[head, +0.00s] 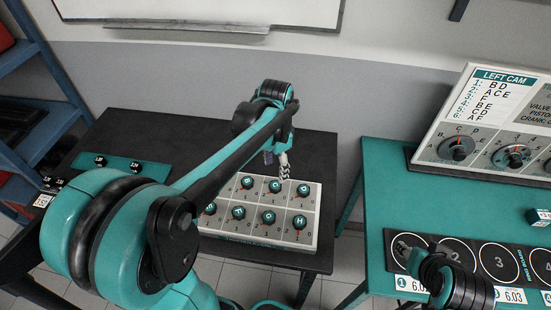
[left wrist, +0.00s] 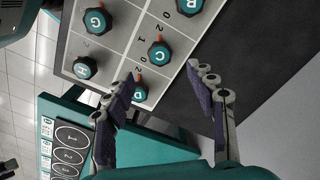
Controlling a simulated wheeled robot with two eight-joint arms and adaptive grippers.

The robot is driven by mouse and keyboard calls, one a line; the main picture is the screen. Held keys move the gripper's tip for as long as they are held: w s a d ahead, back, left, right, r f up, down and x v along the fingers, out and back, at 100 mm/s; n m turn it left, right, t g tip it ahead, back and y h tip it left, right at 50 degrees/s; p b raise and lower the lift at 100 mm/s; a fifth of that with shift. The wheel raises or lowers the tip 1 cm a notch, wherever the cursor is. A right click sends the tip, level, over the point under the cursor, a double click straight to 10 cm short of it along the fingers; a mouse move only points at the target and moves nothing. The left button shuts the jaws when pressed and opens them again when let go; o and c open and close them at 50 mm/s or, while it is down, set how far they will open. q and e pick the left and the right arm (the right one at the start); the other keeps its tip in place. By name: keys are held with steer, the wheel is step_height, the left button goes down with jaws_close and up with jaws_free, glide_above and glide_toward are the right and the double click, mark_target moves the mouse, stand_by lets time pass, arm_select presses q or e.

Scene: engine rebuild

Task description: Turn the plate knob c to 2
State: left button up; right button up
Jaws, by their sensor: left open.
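The knob plate (head: 312,232) is a pale panel with two rows of lettered round knobs, each with a red pointer. Knob C (head: 275,186) is in the back row between knob B (head: 247,182) and knob D (head: 303,190). Knob C also shows in the left wrist view (left wrist: 160,53), its red mark on the side toward knob B; its number is too small to read surely. My left gripper (head: 283,160) hangs at the plate's back edge, behind knob C. In the left wrist view the left gripper (left wrist: 164,76) is open and empty, knob C beyond its fingertips.
The plate lies on a black table (head: 130,130), beside a teal strip with small knobs (head: 140,168). A teal table (head: 385,180) on the right bears the LEFT CAM board (head: 500,105) and a numbered tray (head: 460,238). Knobs G (left wrist: 96,21) and H (left wrist: 86,68) stand close by.

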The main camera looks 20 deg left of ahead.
arm_select(q)
step_height(320, 180, up, 4)
steer(key=shift+f, duration=0.1)
stand_by(0.5)
steer(key=s+d+f+n+t, duration=0.1)
steer(key=s+n+t, duration=0.1)
steer(key=s, duration=0.1)
steer(key=s+d+f+n+t, duration=0.1)
steer(key=s+n+t, duration=0.1)
steer(key=s, duration=0.1)
steer(key=s+d+f+n+t+b, duration=0.1)
steer(key=s+d+n+t, duration=0.1)
steer(key=s, duration=0.2)
steer(key=shift+f, duration=0.1)
steer(key=shift+s+d+f+n+t, duration=0.15)
steer(key=shift+s+f+n+t, duration=0.2)
steer(key=shift+t, duration=0.25)
stand_by(1.4)
